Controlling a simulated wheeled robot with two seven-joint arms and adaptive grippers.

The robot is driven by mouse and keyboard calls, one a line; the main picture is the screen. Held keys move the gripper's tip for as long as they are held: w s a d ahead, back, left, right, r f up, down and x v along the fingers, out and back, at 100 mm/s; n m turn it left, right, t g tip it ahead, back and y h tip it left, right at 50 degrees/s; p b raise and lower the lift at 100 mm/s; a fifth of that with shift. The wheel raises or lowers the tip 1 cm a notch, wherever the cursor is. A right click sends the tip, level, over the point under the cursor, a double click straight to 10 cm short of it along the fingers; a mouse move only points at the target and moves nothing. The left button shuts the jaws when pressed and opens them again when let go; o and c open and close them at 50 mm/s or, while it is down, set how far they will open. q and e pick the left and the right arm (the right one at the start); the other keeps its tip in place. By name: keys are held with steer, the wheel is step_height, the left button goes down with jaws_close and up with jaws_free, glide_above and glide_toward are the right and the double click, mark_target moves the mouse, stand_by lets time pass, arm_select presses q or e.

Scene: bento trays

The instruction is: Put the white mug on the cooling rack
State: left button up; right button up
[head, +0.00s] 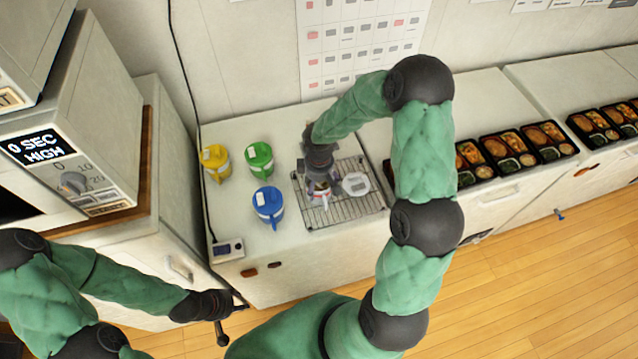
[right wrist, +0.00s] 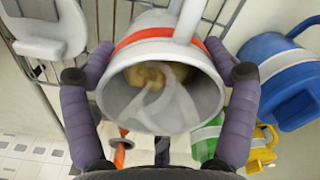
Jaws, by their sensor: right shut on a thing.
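The white mug (right wrist: 160,111) with a red band is between the two purple fingers of my right gripper (right wrist: 161,82), which is shut on it. Its open mouth faces the right wrist camera, and a yellowish-brown patch shows inside. In the head view the mug (head: 319,199) is partly hidden under my right gripper (head: 320,186), over the left part of the wire cooling rack (head: 337,213). I cannot tell whether the mug touches the wires. My left gripper (head: 233,322) is open and empty, low in front of the counter.
A pale round-ended object (head: 355,184) lies on the rack, right of the mug. Yellow (head: 215,162), green (head: 259,160) and blue (head: 268,206) containers stand left of the rack. A small display device (head: 227,250) sits at the counter's front-left corner. Bento trays (head: 497,150) line the right.

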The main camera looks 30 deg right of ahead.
steer(key=shift+f, duration=0.1)
steer(key=o, duration=1.5)
steer(key=shift+c, duration=0.2)
step_height(320, 180, up, 12)
steer(key=p, duration=0.1)
